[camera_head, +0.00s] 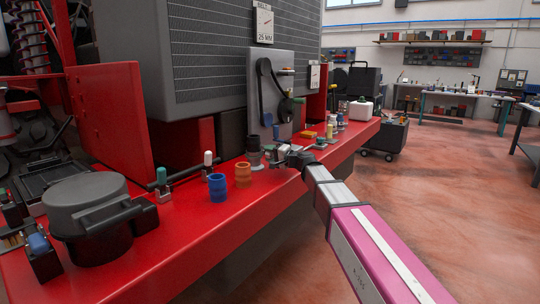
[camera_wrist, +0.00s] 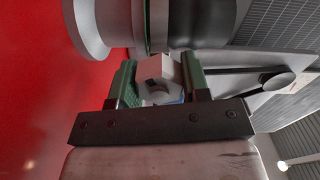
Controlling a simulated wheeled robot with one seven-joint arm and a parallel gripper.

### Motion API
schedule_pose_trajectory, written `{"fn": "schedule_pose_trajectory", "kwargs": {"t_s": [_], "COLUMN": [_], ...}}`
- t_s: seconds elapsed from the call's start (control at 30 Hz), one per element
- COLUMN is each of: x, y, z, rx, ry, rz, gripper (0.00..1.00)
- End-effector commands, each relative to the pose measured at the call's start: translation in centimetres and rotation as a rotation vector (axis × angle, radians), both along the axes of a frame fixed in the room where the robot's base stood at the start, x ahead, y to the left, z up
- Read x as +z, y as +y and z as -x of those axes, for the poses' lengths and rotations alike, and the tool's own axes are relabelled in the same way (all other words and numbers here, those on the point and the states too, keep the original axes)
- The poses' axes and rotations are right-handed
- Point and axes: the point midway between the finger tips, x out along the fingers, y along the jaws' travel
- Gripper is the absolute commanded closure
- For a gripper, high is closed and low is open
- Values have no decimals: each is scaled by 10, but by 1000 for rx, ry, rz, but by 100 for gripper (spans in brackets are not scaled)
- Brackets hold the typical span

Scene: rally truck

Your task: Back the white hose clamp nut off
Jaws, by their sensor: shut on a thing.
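The white hose clamp nut (camera_wrist: 158,72) is a faceted block with a dark opening in the wrist view. It sits right at a dark green band (camera_wrist: 157,25) around a grey and black hose joint (camera_wrist: 205,22). My gripper (camera_wrist: 158,84) has its green-padded fingers closed on the nut's two sides. A bit of blue shows behind the nut, low between the fingers. In the head view the hose joint (camera_head: 254,151) stands upright on the red deck, with my gripper (camera_head: 283,156) just right of it. The nut is not clearly visible there.
On the red deck (camera_head: 190,235) stand a blue cup (camera_head: 217,187), an orange cup (camera_head: 243,174), a white-topped fitting (camera_head: 208,160), a green-topped fitting (camera_head: 162,182) and a large grey canister (camera_head: 92,215). A grey panel with a black lever (camera_head: 265,88) rises behind. Open floor lies right.

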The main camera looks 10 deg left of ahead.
Motion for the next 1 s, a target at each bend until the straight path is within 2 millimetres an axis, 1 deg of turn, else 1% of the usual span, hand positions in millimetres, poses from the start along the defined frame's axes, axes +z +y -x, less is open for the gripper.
{"fn": "schedule_pose_trajectory", "kwargs": {"t_s": [0.2,0.5,0.73,1.0], "x": [0,1,1,1], "y": [2,3,3,3], "z": [-1,-1,-1,-1], "rx": [2,3,3,3], "ry": [-183,-387,-477,-514], "rz": [75,159,196,212], "gripper": [81,81,81,81]}}
